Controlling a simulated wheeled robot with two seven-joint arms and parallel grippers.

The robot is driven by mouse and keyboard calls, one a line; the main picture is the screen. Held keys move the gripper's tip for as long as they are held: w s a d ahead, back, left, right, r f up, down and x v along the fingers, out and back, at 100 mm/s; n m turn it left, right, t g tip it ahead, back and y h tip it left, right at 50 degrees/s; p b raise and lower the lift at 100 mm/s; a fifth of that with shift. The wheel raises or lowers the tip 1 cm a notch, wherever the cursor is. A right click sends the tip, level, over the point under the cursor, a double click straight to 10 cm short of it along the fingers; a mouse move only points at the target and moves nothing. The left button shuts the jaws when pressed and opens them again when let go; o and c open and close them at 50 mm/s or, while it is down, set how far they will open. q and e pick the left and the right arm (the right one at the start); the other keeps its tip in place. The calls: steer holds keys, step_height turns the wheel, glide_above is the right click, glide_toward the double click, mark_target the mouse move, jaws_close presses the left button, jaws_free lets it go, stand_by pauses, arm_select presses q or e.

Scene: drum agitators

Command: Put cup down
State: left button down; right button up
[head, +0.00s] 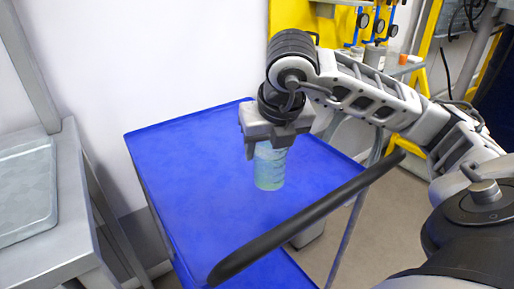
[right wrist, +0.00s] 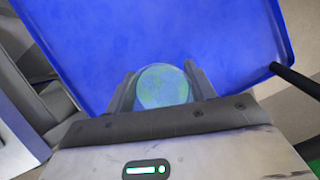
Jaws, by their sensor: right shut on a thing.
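A translucent blue-green cup (head: 269,167) is upright under my right gripper (head: 268,143), over the blue top of a cart (head: 195,170). In the right wrist view, the cup (right wrist: 162,87) sits between the two fingers of my right gripper (right wrist: 161,90), which is shut on it. The blue cart top (right wrist: 150,35) lies below it in that view. I cannot tell whether the cup's base touches the blue surface. My left gripper is not in view.
The blue cart top around the cup is bare. A black bar (head: 300,222) crosses in front of the cart. A grey table (head: 60,200) stands at the left. Yellow equipment with containers (head: 374,57) is behind my right arm.

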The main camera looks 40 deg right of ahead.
mark_target(271, 162)
steer(key=shift+w+d+f, duration=0.2)
steer(key=shift+d+f, duration=0.4)
steer(key=shift+f, duration=0.15)
steer(key=shift+f+b, duration=0.3)
steer(key=shift+f, duration=1.2)
steer(key=shift+f, duration=0.15)
steer(key=o, duration=1.1)
